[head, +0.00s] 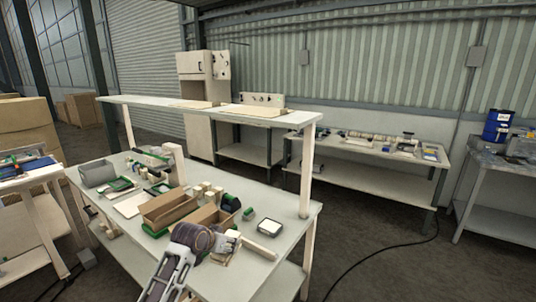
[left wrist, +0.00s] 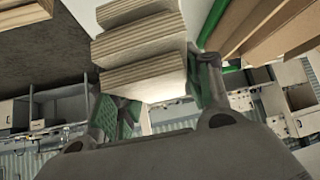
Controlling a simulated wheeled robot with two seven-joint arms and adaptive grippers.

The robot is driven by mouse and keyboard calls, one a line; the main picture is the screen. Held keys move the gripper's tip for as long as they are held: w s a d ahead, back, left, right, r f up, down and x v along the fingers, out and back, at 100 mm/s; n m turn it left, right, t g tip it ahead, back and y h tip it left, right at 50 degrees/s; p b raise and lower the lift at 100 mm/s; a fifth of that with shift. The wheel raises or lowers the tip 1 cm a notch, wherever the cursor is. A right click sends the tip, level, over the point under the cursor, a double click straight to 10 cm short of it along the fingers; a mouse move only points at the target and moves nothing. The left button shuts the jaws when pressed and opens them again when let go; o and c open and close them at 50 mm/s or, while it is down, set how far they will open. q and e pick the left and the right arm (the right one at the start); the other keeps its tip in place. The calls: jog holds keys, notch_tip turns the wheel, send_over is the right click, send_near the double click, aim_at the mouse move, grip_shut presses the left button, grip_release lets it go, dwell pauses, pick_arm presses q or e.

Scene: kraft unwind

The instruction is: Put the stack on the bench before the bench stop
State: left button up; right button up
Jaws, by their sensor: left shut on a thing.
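My left gripper (head: 222,243) is over the near right part of the bench (head: 289,216). In the left wrist view the left gripper (left wrist: 160,105) is shut on the stack (left wrist: 143,48), several pale layers with brown striped edges, one finger on each side. In the head view the stack is mostly hidden by the gripper and wrist. I cannot tell whether its far side touches the bench. A pale bar (head: 260,248) lies just right of the gripper near the bench's front edge; it may be the bench stop. My right gripper is not in view.
Open brown cartons (head: 168,207) stand close left of the gripper. A small white-topped dark tray (head: 269,227) and a dark green roll (head: 230,202) lie behind it. A raised shelf (head: 225,112) on posts spans the bench. The bench's right end is mostly clear.

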pick_arm(q)
jog(key=a+r+n+y, duration=0.2)
jog(key=a+r+n, duration=0.1)
jog(key=r, duration=0.7)
jog(key=s+a+r+n+y, duration=0.1)
jog(key=s+a, duration=0.2)
jog(key=s, duration=0.1)
jog(key=s+f, duration=1.5)
jog(key=f, duration=0.4)
jog(key=shift+s+a+f+t, duration=0.2)
jog(key=shift+a+f+t, duration=0.05)
jog(key=shift+a+t, duration=0.1)
jog(key=shift+w, duration=0.15)
dwell(1.1)
